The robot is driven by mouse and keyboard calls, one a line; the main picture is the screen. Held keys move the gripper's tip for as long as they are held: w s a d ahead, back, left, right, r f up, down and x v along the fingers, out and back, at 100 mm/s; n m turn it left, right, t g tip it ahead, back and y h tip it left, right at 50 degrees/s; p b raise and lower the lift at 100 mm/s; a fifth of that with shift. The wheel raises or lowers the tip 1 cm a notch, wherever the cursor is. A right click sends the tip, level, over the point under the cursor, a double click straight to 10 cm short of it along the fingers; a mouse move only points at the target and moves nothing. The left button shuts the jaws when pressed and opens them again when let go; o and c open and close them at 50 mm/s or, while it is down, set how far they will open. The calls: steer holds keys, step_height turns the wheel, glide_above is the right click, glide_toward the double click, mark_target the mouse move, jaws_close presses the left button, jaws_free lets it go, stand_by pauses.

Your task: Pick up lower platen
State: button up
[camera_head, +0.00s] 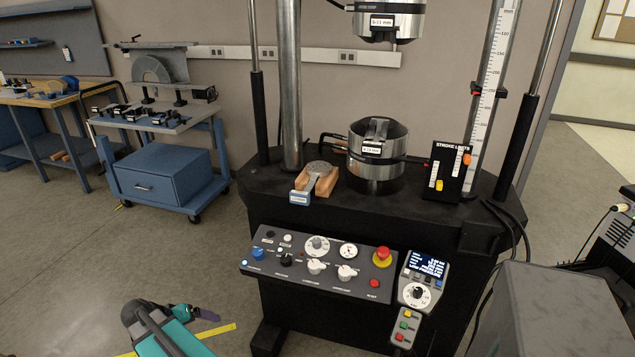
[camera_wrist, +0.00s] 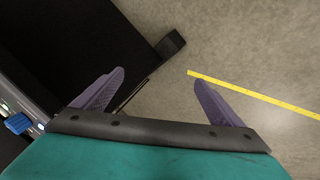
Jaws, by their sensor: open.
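A blue-edged label (camera_head: 299,198) sits at the cradle's front. My gripper (camera_head: 208,315) is low at the bottom left of the head view, well apart from the disc. In the wrist view my gripper (camera_wrist: 158,98) has its two purple fingers spread with nothing between them. The disc does not show in the wrist view.
The control panel (camera_head: 318,263) with knobs and a red stop button juts out below the base. Steel columns (camera_head: 289,85) rise behind the cradle. A stroke-limits block (camera_head: 447,172) stands right. A blue cart (camera_head: 160,170) is at left. Open floor lies under my gripper.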

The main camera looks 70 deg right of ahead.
steer(key=d+r+m+h+b, duration=0.2)
steer(key=d+r+m+h, duration=0.3)
steer(key=d+r, duration=1.4)
steer(key=m+g+h+b, duration=0.1)
steer(key=m+g+b, duration=0.15)
steer(key=m, duration=0.45)
glide_toward(312, 183)
steer(key=w+d+r, duration=0.3)
steer(key=w, duration=0.1)
steer(key=shift+s+a+g+p, duration=0.2)
steer(key=shift+a+g+p, duration=0.05)
steer(key=shift+p, duration=0.1)
steer(key=p+x, duration=0.1)
steer(key=x, duration=0.7)
steer(key=shift+s+d, duration=0.1)
steer(key=shift+d, duration=0.25)
